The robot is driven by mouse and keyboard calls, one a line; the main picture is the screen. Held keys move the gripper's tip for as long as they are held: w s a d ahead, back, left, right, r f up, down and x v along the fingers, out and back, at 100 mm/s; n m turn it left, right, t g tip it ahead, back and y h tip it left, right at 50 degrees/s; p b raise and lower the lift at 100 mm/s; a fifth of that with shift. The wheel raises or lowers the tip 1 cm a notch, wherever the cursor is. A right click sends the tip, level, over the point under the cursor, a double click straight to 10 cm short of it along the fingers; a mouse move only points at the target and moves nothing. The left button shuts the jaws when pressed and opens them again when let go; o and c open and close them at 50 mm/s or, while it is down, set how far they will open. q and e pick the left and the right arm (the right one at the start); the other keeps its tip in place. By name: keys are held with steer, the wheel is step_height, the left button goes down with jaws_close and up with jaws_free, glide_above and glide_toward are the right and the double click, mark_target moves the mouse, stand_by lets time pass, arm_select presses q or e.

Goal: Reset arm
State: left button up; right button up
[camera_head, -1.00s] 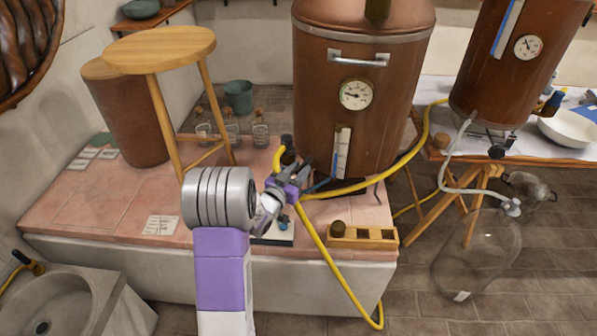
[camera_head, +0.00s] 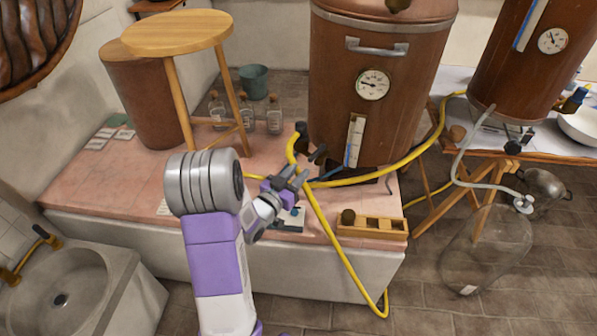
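My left arm rises from the bottom of the head view, with a purple link and a ribbed grey joint. Its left gripper (camera_head: 311,167) is over the pink tiled bench, in front of the large copper vessel (camera_head: 372,60). The gripper's dark fingers are spread apart with nothing seen between them. They overlap the yellow hose (camera_head: 343,183) in the picture; I cannot tell whether they touch it. A small pale device with a blue part (camera_head: 291,218) is partly hidden behind the gripper. My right gripper is not in view.
A wooden stool (camera_head: 177,33) stands on the bench at left, near several glass bottles (camera_head: 274,116). A wooden rack (camera_head: 372,227) sits at the bench's front right. A stone basin (camera_head: 70,290) is at lower left.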

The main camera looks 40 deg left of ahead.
arm_select(q)
steer(key=s+d+f+n+g+h+p, duration=0.1)
steer(key=s+d+f+g+p, duration=0.1)
steer(key=d+f+g, duration=0.45)
steer(key=s+d+f+n+g+h+p, duration=0.1)
steer(key=s+d+f+g+p, duration=0.15)
steer(key=d+f, duration=0.75)
steer(key=s+d+f+g+h+p, duration=0.1)
steer(key=s+d+f+g, duration=0.3)
steer(key=s+d, duration=0.2)
steer(key=s+d+f+g+h+p, duration=0.1)
steer(key=s+d+f+g+h, duration=0.1)
steer(key=s+d+f+g, duration=0.2)
steer(key=s+d, duration=0.2)
steer(key=s, duration=0.2)
steer(key=shift+s+d+f+g+p, duration=0.3)
steer(key=shift+p, duration=0.05)
